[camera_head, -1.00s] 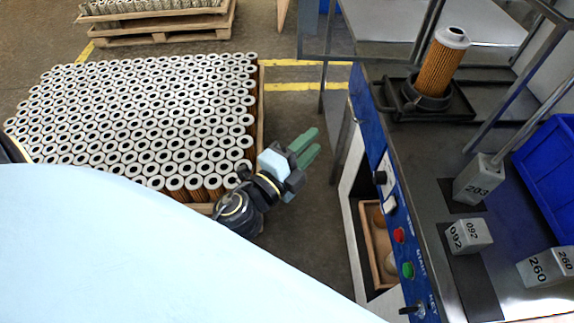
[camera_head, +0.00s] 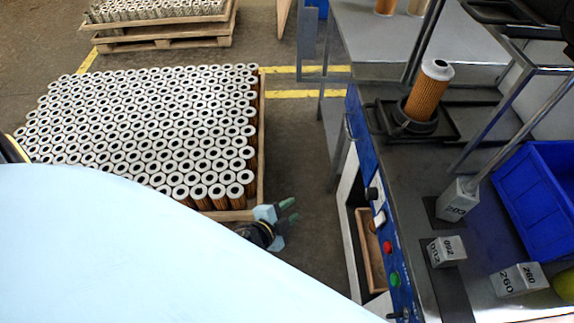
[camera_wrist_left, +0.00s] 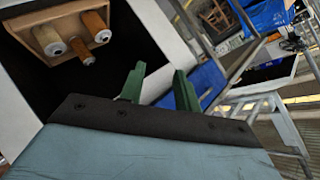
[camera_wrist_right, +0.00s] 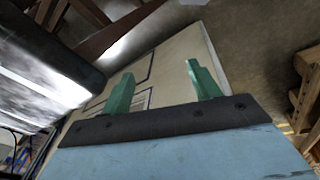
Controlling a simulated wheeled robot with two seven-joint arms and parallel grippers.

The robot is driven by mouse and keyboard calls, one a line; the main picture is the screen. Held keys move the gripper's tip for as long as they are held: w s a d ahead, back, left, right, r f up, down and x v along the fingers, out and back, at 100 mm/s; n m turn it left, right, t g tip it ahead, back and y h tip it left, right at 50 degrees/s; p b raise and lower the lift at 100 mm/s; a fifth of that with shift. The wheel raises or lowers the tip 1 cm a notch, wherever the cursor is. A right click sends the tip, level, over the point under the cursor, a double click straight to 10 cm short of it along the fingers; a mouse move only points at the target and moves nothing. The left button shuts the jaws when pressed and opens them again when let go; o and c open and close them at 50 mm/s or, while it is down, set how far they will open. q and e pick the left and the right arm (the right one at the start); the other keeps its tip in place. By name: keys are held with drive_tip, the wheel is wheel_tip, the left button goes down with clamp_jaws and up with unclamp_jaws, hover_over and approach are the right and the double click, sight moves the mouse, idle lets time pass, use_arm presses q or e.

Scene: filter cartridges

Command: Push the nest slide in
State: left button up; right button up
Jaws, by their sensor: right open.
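The nest slide is a dark flat plate (camera_head: 450,132) with a round black nest (camera_head: 404,122) on the bench's far left part. A filter cartridge (camera_head: 428,92) with orange pleats and a pale cap stands upright in the nest. My left gripper (camera_head: 289,211) is low in the gap between the pallet and the bench, well apart from the slide. Its green fingers stand apart and empty in the left wrist view (camera_wrist_left: 160,88). My right gripper is out of the head view. In the right wrist view (camera_wrist_right: 160,92) its fingers are open with nothing between them.
A pallet (camera_head: 240,214) packed with cartridges stands at left. The bench (camera_head: 408,205) carries grey numbered blocks (camera_head: 446,251) and a blue bin (camera_head: 540,190). Its blue front panel (camera_head: 382,232) has buttons. A box of cartridges (camera_wrist_left: 45,38) shows under the bench. Metal bars cross above the bench.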

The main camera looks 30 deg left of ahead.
use_arm(q)
drive_tip(key=shift+s+f, duration=0.3)
drive_tip(key=shift+f, duration=0.25)
